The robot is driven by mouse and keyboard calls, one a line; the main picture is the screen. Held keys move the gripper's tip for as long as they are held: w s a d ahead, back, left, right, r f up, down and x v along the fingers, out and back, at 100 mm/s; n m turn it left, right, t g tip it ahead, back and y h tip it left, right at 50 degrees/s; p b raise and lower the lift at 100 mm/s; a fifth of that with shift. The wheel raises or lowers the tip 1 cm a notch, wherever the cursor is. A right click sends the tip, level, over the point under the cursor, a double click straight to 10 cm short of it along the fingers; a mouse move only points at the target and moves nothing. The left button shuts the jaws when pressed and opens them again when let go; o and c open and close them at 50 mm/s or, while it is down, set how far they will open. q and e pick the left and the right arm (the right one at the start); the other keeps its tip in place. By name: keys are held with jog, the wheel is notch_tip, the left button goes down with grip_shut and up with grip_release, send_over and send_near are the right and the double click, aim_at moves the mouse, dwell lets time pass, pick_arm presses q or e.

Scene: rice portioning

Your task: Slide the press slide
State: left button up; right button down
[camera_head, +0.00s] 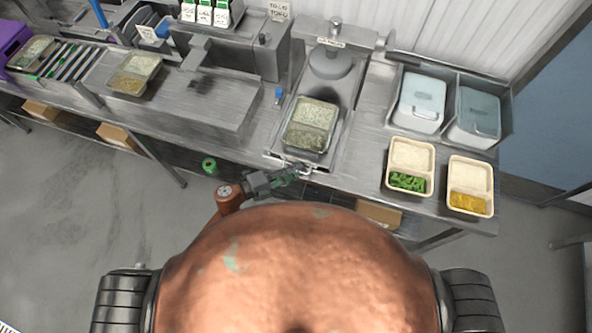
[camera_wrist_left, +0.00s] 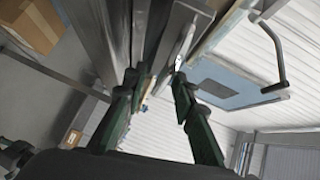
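The press slide (camera_head: 272,160) is a grey metal tray on the counter, pulled out in front of the press (camera_head: 330,62). A two-compartment container with pale, grainy contents (camera_head: 312,121) sits on it. A small metal handle (camera_head: 305,169) shows at the slide's front edge. My left gripper (camera_head: 293,177) is at this front edge, close to the handle. In the left wrist view its two dark green fingers (camera_wrist_left: 160,82) are apart, with a bright metal part (camera_wrist_left: 186,44) just beyond the tips. I cannot tell whether they touch it. My right gripper is not in view.
Two open food containers, one with green pieces (camera_head: 409,182) and one with yellow (camera_head: 468,203), stand at the counter's right front. Two lidded bins (camera_head: 422,100) are behind them. Another filled container (camera_head: 134,74) is on the left. The counter between it and the slide is largely clear.

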pick_arm(q)
jog(key=shift+c, duration=0.4)
grip_shut()
